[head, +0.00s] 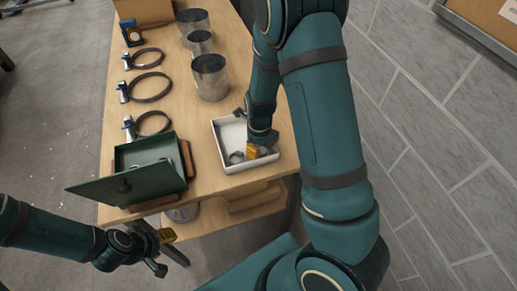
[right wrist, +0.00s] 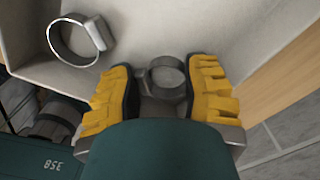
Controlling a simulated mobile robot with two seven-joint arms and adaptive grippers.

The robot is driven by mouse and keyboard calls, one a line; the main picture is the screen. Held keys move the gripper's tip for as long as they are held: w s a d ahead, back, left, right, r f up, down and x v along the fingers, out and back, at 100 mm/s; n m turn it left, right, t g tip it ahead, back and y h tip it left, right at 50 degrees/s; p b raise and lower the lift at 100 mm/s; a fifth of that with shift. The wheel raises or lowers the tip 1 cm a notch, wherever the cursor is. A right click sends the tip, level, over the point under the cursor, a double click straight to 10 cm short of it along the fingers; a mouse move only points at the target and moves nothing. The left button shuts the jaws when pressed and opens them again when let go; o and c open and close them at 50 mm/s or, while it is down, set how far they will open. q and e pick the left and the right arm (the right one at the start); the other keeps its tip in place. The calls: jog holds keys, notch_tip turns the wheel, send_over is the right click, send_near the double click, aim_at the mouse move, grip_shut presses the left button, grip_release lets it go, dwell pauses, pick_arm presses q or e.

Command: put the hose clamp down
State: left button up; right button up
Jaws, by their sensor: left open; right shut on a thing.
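My right gripper (head: 257,151) is low in the white tray (head: 217,132). In the right wrist view its yellow fingers (right wrist: 165,92) are shut on a small grey hose clamp (right wrist: 166,72), whose ring shows between the fingertips. The held clamp is over or at the tray floor; I cannot tell if it touches. A second grey ring clamp (right wrist: 78,40) lies in the tray, left of the fingers in the right wrist view; it shows in the head view (head: 236,157). My left gripper (head: 172,247) is open and empty, off the table's front edge.
A green box with an open lid (head: 150,158) stands left of the tray. Three dark rings with silver and blue fittings (head: 150,87) lie along the table's left side. Several metal cylinders (head: 210,77) stand further back. The wooden table (head: 180,110) has clear room in the middle.

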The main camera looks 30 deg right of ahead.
jog(key=shift+o, duration=0.2)
jog(key=shift+w+d+f, duration=0.15)
jog(key=shift+w+f, duration=0.05)
jog(key=shift+f, duration=0.1)
jog(key=o, duration=0.9)
jog(key=shift+r, duration=0.1)
notch_tip(320, 180, up, 12)
jog(key=p, duration=0.4)
jog(key=shift+d, duration=0.1)
jog(key=shift+s, duration=0.1)
